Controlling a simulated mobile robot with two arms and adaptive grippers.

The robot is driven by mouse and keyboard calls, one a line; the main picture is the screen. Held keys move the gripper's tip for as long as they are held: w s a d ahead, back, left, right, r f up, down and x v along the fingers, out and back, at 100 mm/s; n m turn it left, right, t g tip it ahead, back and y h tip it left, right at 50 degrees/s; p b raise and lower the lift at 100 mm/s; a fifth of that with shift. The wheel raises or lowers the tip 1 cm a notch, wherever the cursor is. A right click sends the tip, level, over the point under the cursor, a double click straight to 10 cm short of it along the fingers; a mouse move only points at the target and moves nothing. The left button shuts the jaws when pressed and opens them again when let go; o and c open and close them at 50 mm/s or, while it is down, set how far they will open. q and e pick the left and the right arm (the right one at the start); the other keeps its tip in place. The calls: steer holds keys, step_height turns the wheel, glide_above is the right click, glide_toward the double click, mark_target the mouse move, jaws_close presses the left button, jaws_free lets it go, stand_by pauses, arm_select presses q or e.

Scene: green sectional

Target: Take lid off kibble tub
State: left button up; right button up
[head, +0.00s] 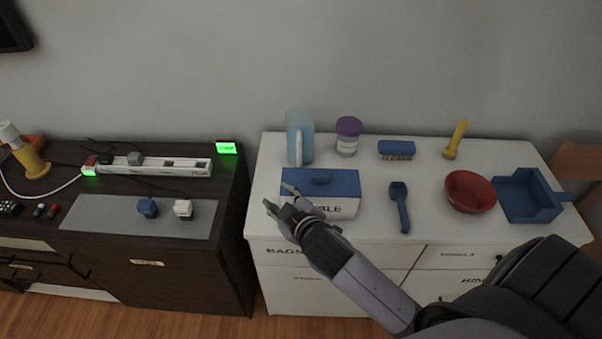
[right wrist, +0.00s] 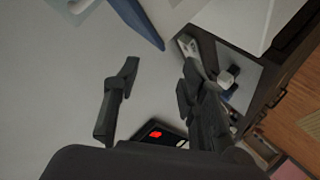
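The kibble tub (head: 340,209) is a white box with dark lettering, standing at the front left of the white cabinet top. Its blue lid (head: 345,184) is on it, with a raised blue handle (head: 321,177) on top. My right gripper (head: 279,196) is at the tub's left front corner, fingers apart and empty; it hides part of the tub's front. Whether it touches the tub cannot be told. In the right wrist view my open fingers (right wrist: 157,78) show nothing between them, and a blue edge, apparently the lid (right wrist: 137,22), lies beyond them. My left gripper is not in view.
Behind the tub stand a blue pitcher (head: 300,140) and a purple-lidded jar (head: 347,138). A blue scoop (head: 400,205), brush (head: 396,149), red bowl (head: 470,191), dustpan (head: 527,195) and yellow flashlight (head: 456,138) lie rightward. A dark cabinet with a power strip (head: 185,166) stands left, across a gap.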

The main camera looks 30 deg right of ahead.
steer(key=w+a+r+n+t+y, duration=0.35)
steer(key=r+n+y, duration=0.2)
steer(key=r, duration=0.45)
steer(key=w+a+r+n+t+y, duration=0.3)
steer(key=a+r+n+y, duration=0.15)
steer(key=r+n, duration=0.35)
steer(key=s+a+r+n+g+y, duration=0.2)
steer(key=a+r+n+g+y, duration=0.5)
steer(key=n, duration=0.4)
steer(key=n+g+h+p, duration=0.4)
steer(key=n+g+h, duration=0.9)
steer(key=n+h, duration=0.35)
glide_above(321, 175)
step_height(321, 175, down, 19)
steer(key=shift+w+r, duration=0.15)
steer(key=f+p, duration=0.1)
steer(key=f, duration=0.1)
steer(key=f+p, duration=0.2)
steer(key=shift+s+f, duration=0.2)
steer(key=shift+f, duration=0.6)
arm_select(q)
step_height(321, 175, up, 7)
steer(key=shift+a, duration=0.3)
